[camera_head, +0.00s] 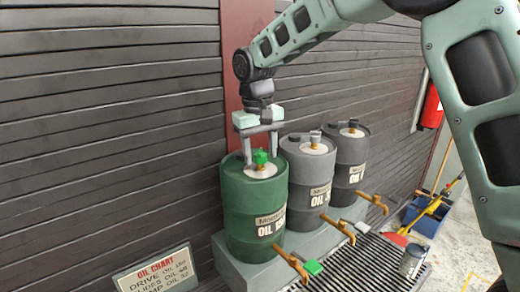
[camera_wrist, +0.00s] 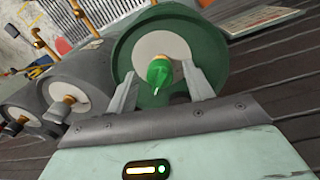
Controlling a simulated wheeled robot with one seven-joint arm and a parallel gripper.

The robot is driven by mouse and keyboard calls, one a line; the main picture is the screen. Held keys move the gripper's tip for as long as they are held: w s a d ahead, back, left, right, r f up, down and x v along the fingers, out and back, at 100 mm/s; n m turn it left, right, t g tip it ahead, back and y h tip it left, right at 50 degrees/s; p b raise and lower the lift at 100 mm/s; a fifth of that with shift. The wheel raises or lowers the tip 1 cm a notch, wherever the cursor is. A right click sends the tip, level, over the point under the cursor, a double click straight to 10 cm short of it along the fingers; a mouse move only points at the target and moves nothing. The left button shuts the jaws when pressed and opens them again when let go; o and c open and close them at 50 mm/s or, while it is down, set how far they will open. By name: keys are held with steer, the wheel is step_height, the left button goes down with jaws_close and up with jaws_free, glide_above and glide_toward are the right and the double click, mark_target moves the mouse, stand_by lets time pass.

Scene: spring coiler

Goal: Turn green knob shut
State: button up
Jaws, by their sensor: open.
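The green knob (camera_head: 261,157) sits on a brass stem on the pale disc at the top of the green oil drum (camera_head: 238,205). In the wrist view the green knob (camera_wrist: 160,70) shows between my two fingers. My gripper (camera_head: 261,155) is open and points down over the drum top, with one finger on each side of the knob. In the wrist view my gripper (camera_wrist: 158,80) has a gap between each finger and the knob. A second green handle (camera_head: 313,267) is on the brass tap at the drum's lower front.
Two grey drums (camera_head: 308,180) (camera_head: 350,150) with grey knobs stand to the right on the same ledge. Brass taps (camera_head: 338,228) stick out over a floor grate (camera_head: 365,265). A dark slatted wall (camera_head: 110,120) is close behind.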

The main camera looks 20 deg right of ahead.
steer(key=c, duration=1)
steer(key=shift+r+n, duration=0.1)
steer(key=shift+n, duration=0.2)
steer(key=n, duration=0.4)
steer(key=n+p, duration=0.1)
steer(key=n, duration=0.4)
steer(key=shift+t, duration=0.3)
steer(key=n+p, duration=0.1)
steer(key=n, duration=0.3)
steer(key=shift+d+r, duration=0.1)
steer(key=shift+w+n+y+p, duration=0.1)
steer(key=shift+n+y+p, duration=0.2)
steer(key=shift+n+p, duration=1.2)
steer(key=shift+n+b, duration=0.6)
steer(key=shift+n, duration=0.2)
